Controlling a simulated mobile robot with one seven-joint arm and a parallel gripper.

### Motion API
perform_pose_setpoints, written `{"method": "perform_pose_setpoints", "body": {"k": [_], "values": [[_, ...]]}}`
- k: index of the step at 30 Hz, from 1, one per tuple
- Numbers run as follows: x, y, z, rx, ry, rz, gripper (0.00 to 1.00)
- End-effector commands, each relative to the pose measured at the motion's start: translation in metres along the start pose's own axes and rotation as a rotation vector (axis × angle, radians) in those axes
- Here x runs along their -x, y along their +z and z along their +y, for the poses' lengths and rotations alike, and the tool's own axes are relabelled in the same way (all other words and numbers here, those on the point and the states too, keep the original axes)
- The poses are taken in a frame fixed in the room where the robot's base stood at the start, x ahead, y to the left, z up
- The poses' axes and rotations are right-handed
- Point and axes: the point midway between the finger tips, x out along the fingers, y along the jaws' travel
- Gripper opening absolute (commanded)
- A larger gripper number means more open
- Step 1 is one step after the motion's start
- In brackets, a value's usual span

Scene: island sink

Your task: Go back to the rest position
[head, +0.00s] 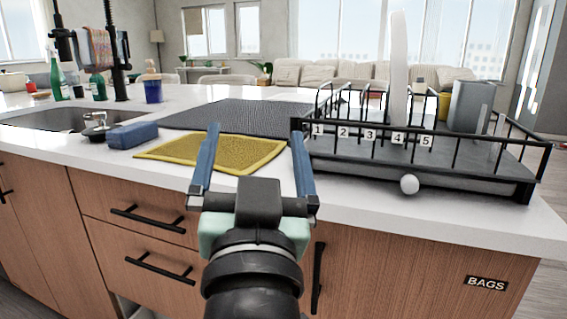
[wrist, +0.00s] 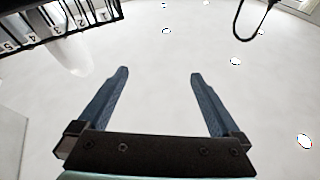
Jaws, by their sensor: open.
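My gripper (head: 254,132) is open and empty, its two blue fingers spread wide. In the head view it shows in front of the island counter's near edge, with the fingers overlapping the yellow cloth and the rack's left end in the picture. In the wrist view my gripper (wrist: 157,73) has nothing between its fingers. The pale ceiling with small round lights fills most of that view.
A black dish rack (head: 520,187) with numbered slots stands at the right of the counter. A yellow cloth (head: 225,153), dark mat (head: 225,115), blue sponge (head: 132,135) and sink (head: 60,119) lie left. The rack also shows in the wrist view (wrist: 37,22). Drawer handles (head: 160,270) project from the front.

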Motion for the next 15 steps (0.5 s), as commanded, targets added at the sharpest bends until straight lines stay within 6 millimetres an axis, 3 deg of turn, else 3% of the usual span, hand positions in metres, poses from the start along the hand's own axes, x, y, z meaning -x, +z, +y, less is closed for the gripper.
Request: {"method": "perform_pose_setpoints", "body": {"k": [1,7,9,15], "values": [[0.005,-0.042,0.001,0.038,0.000,0.104,1.00],[0.054,-0.184,-0.003,0.202,0.022,0.493,1.00],[0.033,-0.210,-0.009,0.193,0.018,0.460,1.00],[0.009,-0.268,-0.018,0.189,0.017,0.455,1.00]]}}
